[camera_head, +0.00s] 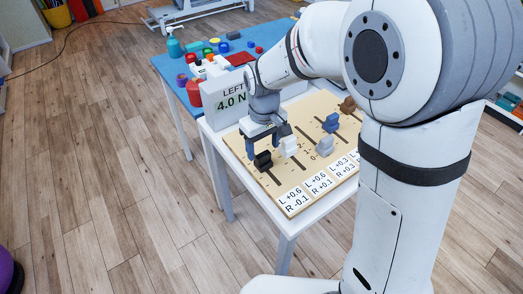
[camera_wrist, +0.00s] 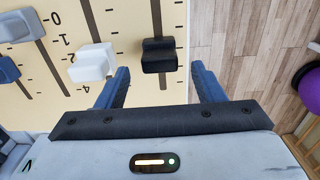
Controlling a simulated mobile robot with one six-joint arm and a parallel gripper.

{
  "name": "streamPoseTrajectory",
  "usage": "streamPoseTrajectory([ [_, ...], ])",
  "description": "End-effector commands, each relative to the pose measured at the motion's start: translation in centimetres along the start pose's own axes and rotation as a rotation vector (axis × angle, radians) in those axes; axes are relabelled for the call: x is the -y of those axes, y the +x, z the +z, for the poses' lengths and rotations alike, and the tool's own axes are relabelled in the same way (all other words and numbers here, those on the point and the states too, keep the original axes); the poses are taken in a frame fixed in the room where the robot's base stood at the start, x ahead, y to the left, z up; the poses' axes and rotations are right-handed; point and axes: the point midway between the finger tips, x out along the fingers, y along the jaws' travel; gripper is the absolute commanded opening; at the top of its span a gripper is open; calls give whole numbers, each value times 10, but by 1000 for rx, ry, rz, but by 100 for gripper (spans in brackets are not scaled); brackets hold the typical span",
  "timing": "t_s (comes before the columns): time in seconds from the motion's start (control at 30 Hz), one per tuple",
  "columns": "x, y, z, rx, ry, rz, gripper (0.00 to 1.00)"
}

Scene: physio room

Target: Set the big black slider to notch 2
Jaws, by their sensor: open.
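The black slider (camera_head: 262,160) stands on its slot at the near left corner of the wooden board (camera_head: 297,187). In the wrist view the black slider (camera_wrist: 160,56) lies between the lines of my two blue fingers, just ahead of their tips. My gripper (camera_head: 263,144) is open and empty above the slider; in the wrist view its fingers (camera_wrist: 160,68) are spread wide on either side, with no visible contact. I cannot tell which notch the black slider is at.
A white slider (camera_head: 288,146) stands close beside the black one. Grey (camera_head: 324,147), blue (camera_head: 331,121) and brown (camera_head: 348,104) sliders stand farther right. A display (camera_head: 231,100) reading "LEFT 4.0 N" stands behind the board. A blue table (camera_head: 172,68) with small items is beyond.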

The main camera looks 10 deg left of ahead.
Motion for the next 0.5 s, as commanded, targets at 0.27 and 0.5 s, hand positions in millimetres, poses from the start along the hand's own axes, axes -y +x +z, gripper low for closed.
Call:
streamPoseTrajectory([
  [0.27, 0, -43, -1, -3, 0, 1, 62],
  [0.5, 0, -50, 0, 1, 0, 0, 62],
])
